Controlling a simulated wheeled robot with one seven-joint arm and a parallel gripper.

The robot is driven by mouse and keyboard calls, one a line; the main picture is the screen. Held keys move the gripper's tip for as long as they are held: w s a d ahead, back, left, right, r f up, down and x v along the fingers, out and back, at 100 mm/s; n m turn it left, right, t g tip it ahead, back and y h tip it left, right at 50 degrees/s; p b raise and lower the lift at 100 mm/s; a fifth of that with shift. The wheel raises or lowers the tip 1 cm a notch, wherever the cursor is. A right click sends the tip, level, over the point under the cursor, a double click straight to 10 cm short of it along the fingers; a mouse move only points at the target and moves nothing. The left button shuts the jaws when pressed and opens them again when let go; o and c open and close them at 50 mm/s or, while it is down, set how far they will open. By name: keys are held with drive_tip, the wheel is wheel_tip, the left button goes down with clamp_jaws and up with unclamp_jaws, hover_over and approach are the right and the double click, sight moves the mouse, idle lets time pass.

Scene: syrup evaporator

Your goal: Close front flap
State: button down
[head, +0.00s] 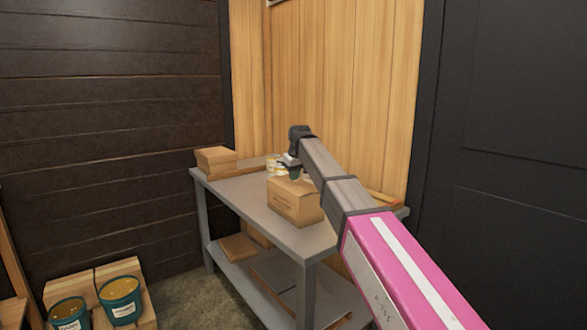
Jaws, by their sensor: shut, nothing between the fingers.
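A brown cardboard box (295,204) stands on the grey metal table, with small dark print on its front side. My gripper (293,174) is just above the far side of the box top, with its fingers pointing down. The fingers are shut with nothing visible between them. My arm reaches in from the lower right and covers part of the box top. I cannot tell from this view how the front flap lies or whether the gripper touches the box.
The grey table (235,203) also bears a smaller carton (216,159) at its left end and a pale jar-like item (273,163) behind the box. Tubs (121,299) stand at lower left. A wooden wall is close behind.

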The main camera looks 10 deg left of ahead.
drive_tip(key=shift+f, duration=0.25)
drive_tip(key=shift+w+d+f, duration=0.1)
drive_tip(key=shift+d+f, duration=0.2)
drive_tip(key=shift+f, duration=0.6)
